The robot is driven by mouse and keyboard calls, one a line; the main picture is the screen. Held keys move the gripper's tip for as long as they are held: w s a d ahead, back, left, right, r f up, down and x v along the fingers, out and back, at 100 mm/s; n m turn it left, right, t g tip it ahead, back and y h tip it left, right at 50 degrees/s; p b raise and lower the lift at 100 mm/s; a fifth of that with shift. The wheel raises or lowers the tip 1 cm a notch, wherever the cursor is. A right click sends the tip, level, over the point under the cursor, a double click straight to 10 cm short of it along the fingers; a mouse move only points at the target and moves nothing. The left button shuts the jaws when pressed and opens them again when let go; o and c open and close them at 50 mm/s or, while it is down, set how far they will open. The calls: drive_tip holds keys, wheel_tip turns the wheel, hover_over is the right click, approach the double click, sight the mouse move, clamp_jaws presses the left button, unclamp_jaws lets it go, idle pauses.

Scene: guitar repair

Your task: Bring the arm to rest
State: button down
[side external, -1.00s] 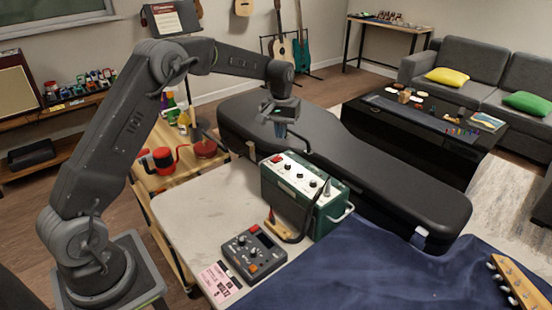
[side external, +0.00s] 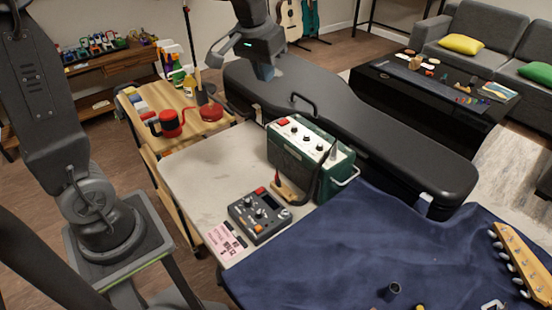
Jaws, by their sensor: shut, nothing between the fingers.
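My gripper (side external: 266,74) shows at the top middle of the side external view, pointing down.
The work table (side external: 205,165) holds a grey pedal (side external: 259,213), a pink card (side external: 228,243) and a soldering iron in a stand. A blue cloth (side external: 370,240) with a guitar headstock (side external: 525,262) lies at the right.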

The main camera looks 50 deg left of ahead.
drive_tip(key=s+d+f+m+t, duration=0.1)
drive_tip(key=s+d, duration=0.1)
drive_tip(key=s, duration=0.7)
drive_tip(key=s+d+m+t, duration=0.1)
drive_tip(key=s+d+m, duration=0.1)
drive_tip(key=s, duration=0.8)
drive_tip(key=shift+d+f+t, duration=0.35)
drive_tip(key=shift+d+t, duration=0.05)
drive_tip(key=shift+d, duration=0.3)
drive_tip(key=w+a+r+g, duration=0.1)
drive_tip(key=w+a, duration=0.2)
drive_tip(key=w, duration=0.7)
drive_tip(key=w+a+r+g, duration=0.2)
drive_tip(key=w, duration=0.7)
drive_tip(key=w+a+f+g, duration=0.1)
drive_tip(key=w+a+f, duration=0.4)
drive_tip(key=w+f, duration=0.25)
drive_tip(key=w+a+f+g, duration=0.2)
drive_tip(key=w+a+f, duration=0.35)
drive_tip(key=w, duration=0.25)
drive_tip(key=shift+s+d+f, duration=0.1)
drive_tip(key=shift+d+f, duration=0.05)
drive_tip(key=shift+f, duration=1)
drive_tip(key=shift+s+d+f, duration=0.1)
drive_tip(key=shift+d+f, duration=0.1)
drive_tip(key=shift+f, duration=1)
drive_tip(key=shift+d+f, duration=0.15)
drive_tip(key=shift+f, duration=1)
